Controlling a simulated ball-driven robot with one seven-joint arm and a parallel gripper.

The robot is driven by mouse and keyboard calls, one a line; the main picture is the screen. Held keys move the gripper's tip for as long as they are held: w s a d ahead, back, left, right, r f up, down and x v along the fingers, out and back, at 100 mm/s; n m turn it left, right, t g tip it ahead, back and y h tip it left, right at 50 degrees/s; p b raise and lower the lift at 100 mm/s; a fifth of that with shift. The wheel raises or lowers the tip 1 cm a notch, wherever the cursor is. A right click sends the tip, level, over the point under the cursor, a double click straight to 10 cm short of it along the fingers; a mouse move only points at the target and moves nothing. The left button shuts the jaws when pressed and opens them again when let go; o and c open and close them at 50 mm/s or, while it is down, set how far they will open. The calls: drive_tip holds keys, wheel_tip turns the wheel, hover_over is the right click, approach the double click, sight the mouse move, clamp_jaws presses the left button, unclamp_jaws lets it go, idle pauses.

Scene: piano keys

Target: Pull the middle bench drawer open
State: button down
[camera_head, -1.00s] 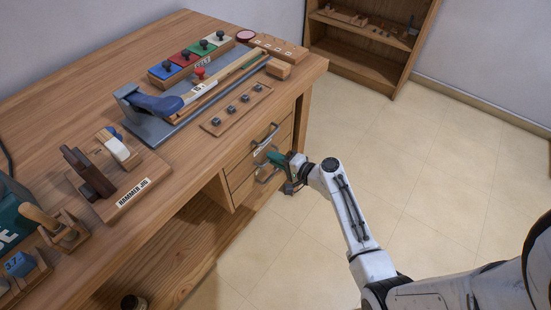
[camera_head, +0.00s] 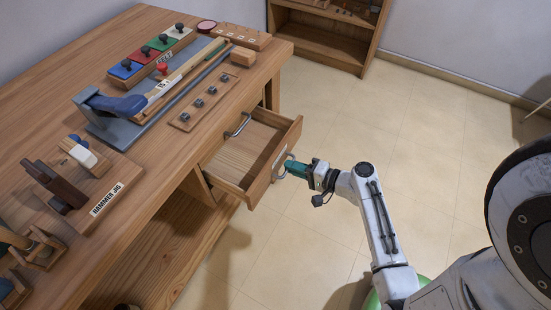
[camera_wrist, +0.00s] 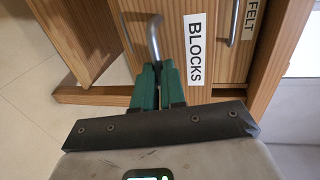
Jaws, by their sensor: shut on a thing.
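The bench drawer (camera_head: 238,157) is pulled well out from the wooden bench and stands open, its visible inside bare. My gripper (camera_head: 284,169), with green fingers, is shut on the curved metal handle on its front. In the wrist view the fingers (camera_wrist: 158,82) close around the lower end of the handle (camera_wrist: 155,38), beside the "BLOCKS" label (camera_wrist: 195,50). The fingers hide the gripped part of the handle. Another handle (camera_head: 238,126) shows behind the open drawer, on a closed drawer front.
The bench top (camera_head: 100,60) holds coloured blocks with knobs (camera_head: 150,52), a hammer jig (camera_head: 105,195) and a strip of several metal pegs (camera_head: 205,99). A "FELT" drawer label (camera_wrist: 251,18) shows beside the gripped drawer. A shelf (camera_head: 320,38) stands at the back.

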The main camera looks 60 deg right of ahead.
drive_tip(key=shift+f+v, duration=0.25)
drive_tip(key=shift+v, duration=0.9)
drive_tip(key=shift+f+v, duration=0.25)
drive_tip(key=shift+v, duration=0.95)
drive_tip(key=shift+s, duration=0.1)
drive_tip(key=c, duration=1.2)
unclamp_jaws()
drive_tip(key=v, duration=1)
drive_tip(key=shift+s, duration=0.35)
drive_tip(key=shift+r, duration=0.1)
